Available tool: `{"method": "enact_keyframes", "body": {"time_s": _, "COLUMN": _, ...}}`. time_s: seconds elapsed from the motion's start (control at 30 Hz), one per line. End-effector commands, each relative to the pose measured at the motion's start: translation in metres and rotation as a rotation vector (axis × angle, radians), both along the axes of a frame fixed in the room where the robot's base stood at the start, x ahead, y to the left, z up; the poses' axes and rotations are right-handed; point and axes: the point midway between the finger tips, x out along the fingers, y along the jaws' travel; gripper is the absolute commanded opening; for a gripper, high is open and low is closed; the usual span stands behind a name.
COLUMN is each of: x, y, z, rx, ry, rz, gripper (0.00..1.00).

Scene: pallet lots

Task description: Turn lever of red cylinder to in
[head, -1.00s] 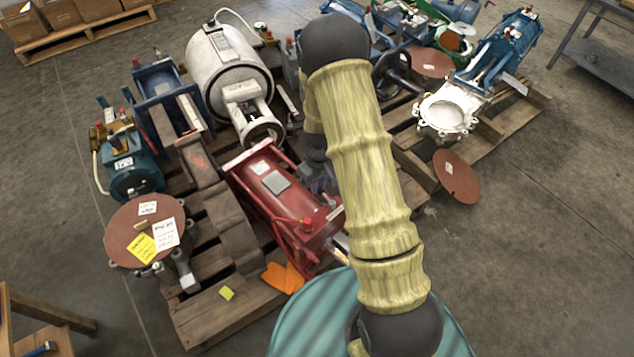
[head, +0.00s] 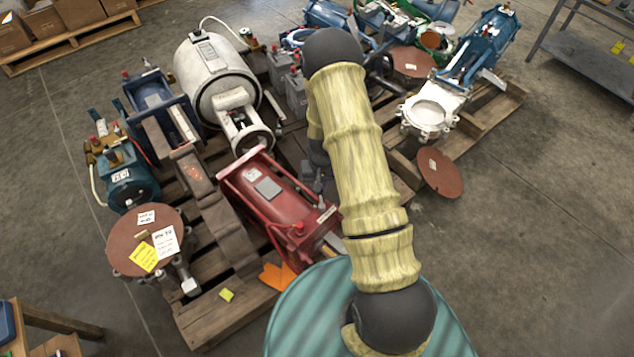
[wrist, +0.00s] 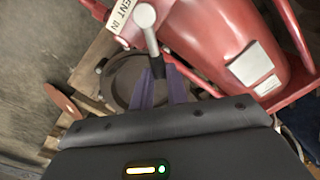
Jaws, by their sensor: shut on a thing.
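The red cylinder (head: 285,205) lies on a wooden pallet, partly behind my arm in the head view. Its red body (wrist: 225,45) fills the upper right of the wrist view. A metal lever with a round grey knob (wrist: 145,15) stands out beside it. My gripper (wrist: 158,82) has its purple fingers shut on the lever's shaft, below the knob. In the head view my arm hides the fingers and lever.
A white cylinder (head: 205,75) and a blue cylinder (head: 150,97) share the pallet (head: 220,322) with brown metal parts. A second pallet (head: 500,108) holds blue and white equipment to the right. Open concrete floor lies at the right front.

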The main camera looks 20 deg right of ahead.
Motion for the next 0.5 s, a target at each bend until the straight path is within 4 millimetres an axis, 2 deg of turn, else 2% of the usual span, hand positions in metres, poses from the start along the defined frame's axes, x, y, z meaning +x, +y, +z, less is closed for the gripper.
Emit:
{"method": "enact_keyframes", "body": {"time_s": 0.43, "x": 0.0012, "y": -0.0022, "z": 0.0007, "rx": -0.002, "ry": -0.004, "rz": -0.019, "gripper": 0.0}}
{"method": "enact_keyframes", "body": {"time_s": 0.47, "x": 0.0012, "y": -0.0022, "z": 0.0007, "rx": -0.002, "ry": -0.004, "rz": -0.019, "gripper": 0.18}}
{"method": "enact_keyframes", "body": {"time_s": 0.5, "x": 0.001, "y": -0.0023, "z": 0.0007, "rx": -0.002, "ry": -0.004, "rz": -0.019, "gripper": 0.26}}
